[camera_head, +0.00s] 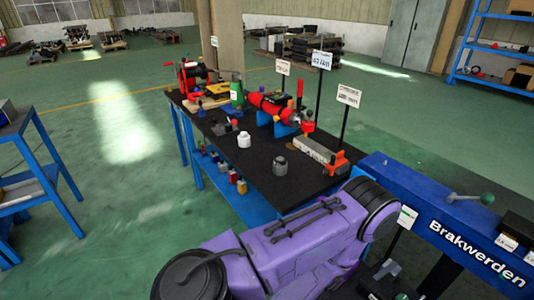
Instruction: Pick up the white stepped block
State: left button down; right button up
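A small white piece (244,140) with a narrower top stands upright on the black-topped table (225,160), near the middle. It looks like the white stepped block, though its details are small. A grey piece (280,166) of similar shape stands to its right and nearer to me. Nothing touches the white piece and it is in plain sight. A purple arm link with black joints, which looks like mine, fills the lower middle. Neither of my grippers is in view.
A red machine (271,104) on blue supports stands behind the white piece, with a green bottle (237,93) near it. Sign posts (319,95) rise at the table's right. A blue "Brakwerden" beam (450,220) lies at right. Small bottles stand on the lower shelf (232,176).

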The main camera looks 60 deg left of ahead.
aim_at(245, 139)
jog(key=u, duration=3.5)
jog(key=i, duration=3.35)
jog(key=z, duration=3.05)
